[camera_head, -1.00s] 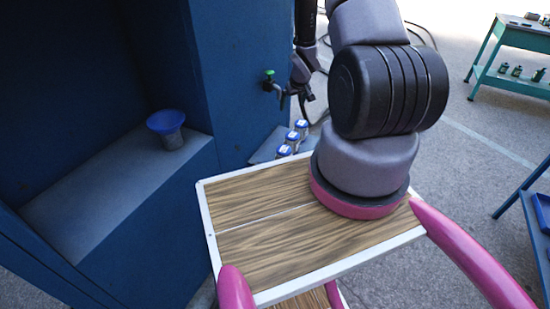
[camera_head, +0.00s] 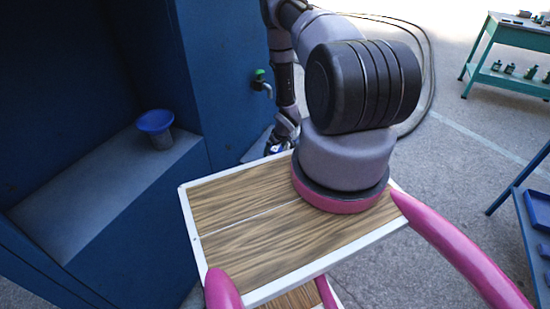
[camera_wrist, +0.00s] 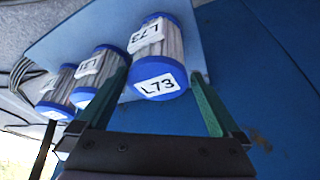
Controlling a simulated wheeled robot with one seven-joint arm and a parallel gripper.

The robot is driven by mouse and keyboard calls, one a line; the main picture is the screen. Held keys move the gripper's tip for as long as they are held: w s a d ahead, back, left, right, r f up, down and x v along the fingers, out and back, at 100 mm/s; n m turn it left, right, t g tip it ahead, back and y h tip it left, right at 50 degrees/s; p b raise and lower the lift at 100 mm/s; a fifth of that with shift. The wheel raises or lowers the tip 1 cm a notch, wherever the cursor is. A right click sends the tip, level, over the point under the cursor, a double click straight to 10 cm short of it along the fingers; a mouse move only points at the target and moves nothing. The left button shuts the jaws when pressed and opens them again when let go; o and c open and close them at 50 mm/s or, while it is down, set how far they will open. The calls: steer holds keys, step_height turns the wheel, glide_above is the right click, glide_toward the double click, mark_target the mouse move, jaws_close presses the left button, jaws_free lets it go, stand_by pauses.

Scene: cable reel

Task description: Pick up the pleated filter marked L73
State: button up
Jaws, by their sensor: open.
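The pleated filter marked L73 (camera_wrist: 168,50) has blue end caps, a white pleated body and white labels. It stands on a light blue shelf (camera_wrist: 215,42) in the wrist view. My gripper (camera_wrist: 160,74) has its two green fingers apart, one to each side of the L73 filter's labelled end cap. I cannot tell whether they touch it. A filter marked L21 or L31 (camera_wrist: 100,70) stands just left of the left finger, and another filter (camera_wrist: 57,88) is farther left, its label unclear. In the head view, my arm mostly hides the filters.
A dark blue cabinet wall (camera_head: 225,70) with a green-handled tap (camera_head: 261,82) is close to my arm. A blue-topped container (camera_head: 156,128) sits on the cabinet ledge. A green workbench (camera_head: 510,60) stands far right.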

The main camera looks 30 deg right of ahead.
steer(key=x, duration=0.4)
steer(key=shift+s+d+f, duration=0.15)
steer(key=shift+f, duration=0.15)
steer(key=c, duration=1.5)
steer(key=shift+c, duration=0.2)
steer(key=shift+r, duration=0.1)
